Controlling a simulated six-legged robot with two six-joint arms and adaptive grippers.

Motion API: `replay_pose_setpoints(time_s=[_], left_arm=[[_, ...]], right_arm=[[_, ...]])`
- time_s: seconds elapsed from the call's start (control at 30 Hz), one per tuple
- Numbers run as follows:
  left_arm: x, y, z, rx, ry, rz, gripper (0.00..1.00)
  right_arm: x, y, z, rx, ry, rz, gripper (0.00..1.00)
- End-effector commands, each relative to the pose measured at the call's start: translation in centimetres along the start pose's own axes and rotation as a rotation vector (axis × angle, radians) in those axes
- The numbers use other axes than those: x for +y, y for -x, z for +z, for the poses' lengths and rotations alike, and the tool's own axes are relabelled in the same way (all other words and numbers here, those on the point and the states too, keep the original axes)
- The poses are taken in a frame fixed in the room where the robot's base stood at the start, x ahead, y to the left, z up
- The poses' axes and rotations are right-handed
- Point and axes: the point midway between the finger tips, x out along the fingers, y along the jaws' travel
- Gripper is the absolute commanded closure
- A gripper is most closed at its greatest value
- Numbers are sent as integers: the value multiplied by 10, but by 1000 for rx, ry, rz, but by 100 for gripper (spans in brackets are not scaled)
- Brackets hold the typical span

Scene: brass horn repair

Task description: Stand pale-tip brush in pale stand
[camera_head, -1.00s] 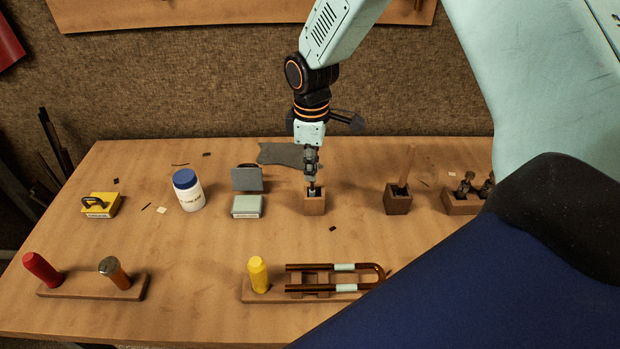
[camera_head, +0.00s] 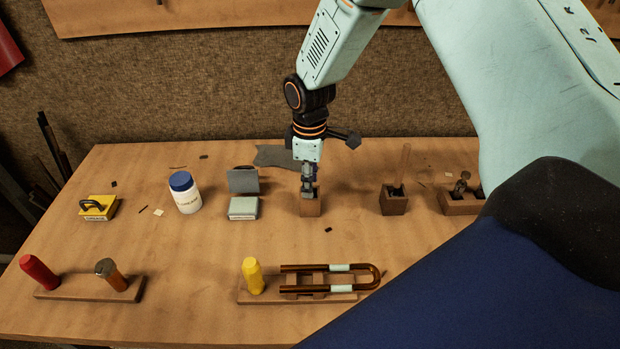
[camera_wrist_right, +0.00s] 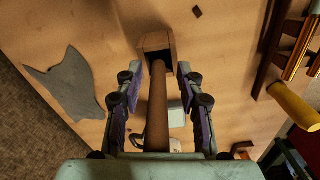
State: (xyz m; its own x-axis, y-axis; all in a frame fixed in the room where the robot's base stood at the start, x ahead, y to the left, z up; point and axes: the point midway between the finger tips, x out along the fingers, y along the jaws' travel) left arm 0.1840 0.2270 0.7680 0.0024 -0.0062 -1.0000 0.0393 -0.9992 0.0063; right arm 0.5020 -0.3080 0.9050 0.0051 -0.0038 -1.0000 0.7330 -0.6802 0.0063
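The lighter brown wooden stand (camera_head: 311,207) is in the middle of the bench, and its block (camera_wrist_right: 155,41) shows at the top of the wrist view. A brown brush handle (camera_wrist_right: 158,105) runs from the stand's dark opening back toward my palm. The brush's tip is hidden, so its colour cannot be told. My right gripper (camera_head: 308,188) is right above the stand, pointing down. In the wrist view its fingers (camera_wrist_right: 160,86) are apart, one each side of the handle, with gaps showing. My left gripper is not in view.
A darker stand (camera_head: 394,204) holding another handled tool (camera_head: 404,166) is to the right. A grey box (camera_head: 243,209) and white jar (camera_head: 186,194) are to the left. A copper U-tube (camera_head: 372,277) lies in front. The bench between is mostly clear.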

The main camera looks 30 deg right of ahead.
Motion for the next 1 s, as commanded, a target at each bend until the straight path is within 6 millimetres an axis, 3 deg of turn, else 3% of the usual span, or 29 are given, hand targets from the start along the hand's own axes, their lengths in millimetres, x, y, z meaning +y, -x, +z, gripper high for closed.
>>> replay_pose_setpoints(time_s=[0.27, 0.7, 1.0], left_arm=[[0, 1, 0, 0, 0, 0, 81], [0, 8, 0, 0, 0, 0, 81], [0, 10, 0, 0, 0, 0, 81]], right_arm=[[0, 7, 0, 2, 0, 2, 63], [0, 90, 0, 2, 0, 2, 63], [0, 121, 0, 0, 0, 0, 63]])
